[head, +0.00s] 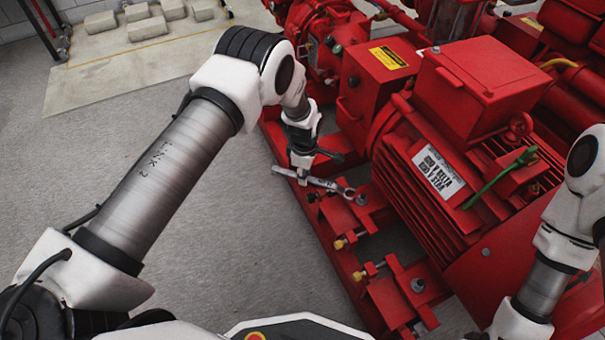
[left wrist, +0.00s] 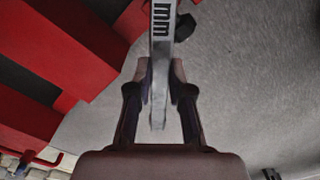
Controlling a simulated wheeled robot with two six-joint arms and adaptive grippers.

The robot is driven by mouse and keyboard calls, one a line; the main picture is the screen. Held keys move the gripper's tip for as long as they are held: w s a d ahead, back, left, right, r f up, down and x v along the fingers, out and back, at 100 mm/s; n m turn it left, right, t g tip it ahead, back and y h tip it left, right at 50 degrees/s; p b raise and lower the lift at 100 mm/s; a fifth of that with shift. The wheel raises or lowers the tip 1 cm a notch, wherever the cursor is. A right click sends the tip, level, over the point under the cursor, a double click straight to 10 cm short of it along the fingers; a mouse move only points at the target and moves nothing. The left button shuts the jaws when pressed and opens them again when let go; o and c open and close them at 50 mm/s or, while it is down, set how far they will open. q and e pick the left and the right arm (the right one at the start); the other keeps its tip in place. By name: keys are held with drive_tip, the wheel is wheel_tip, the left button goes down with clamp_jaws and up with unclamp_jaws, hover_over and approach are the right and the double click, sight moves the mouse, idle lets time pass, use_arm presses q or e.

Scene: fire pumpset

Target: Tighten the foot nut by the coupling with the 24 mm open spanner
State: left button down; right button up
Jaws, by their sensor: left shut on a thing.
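My left gripper (head: 302,170) is shut on the steel spanner (head: 328,185), low beside the red pump base. One end of the spanner reaches right, at or close to the foot nut (head: 361,200) on the motor's nearer-coupling foot; I cannot tell whether its jaw is seated around the nut. In the left wrist view the spanner (left wrist: 161,40) stands upright between the two fingers of the left gripper (left wrist: 161,75), with "mm" marked on its shank. The nut cannot be made out there. My right arm shows at the right edge, but its gripper is out of view.
The red motor (head: 450,165) with its terminal box stands right of the spanner. A green-handled tool (head: 497,180) lies on it. A second foot nut (head: 417,285) and brass-coloured bolts (head: 359,276) are nearer me. The grey floor (head: 240,240) left of the base is clear.

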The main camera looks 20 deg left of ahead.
sight(316, 180)
use_arm(q)
drive_tip(key=shift+d, duration=1.75)
drive_tip(key=shift+w+d+m+b, duration=0.25)
drive_tip(key=shift+w+m+b, duration=0.85)
drive_tip(key=shift+w, duration=0.25)
drive_tip(key=shift+w+d+m+b, duration=0.25)
drive_tip(key=shift+w+m+b, duration=0.8)
drive_tip(key=shift+w, duration=0.25)
drive_tip(key=shift+s+a+n+p, duration=0.1)
drive_tip(key=shift+s+n+p, duration=0.15)
drive_tip(key=shift+s+p, duration=0.2)
drive_tip(key=shift+w, duration=0.1)
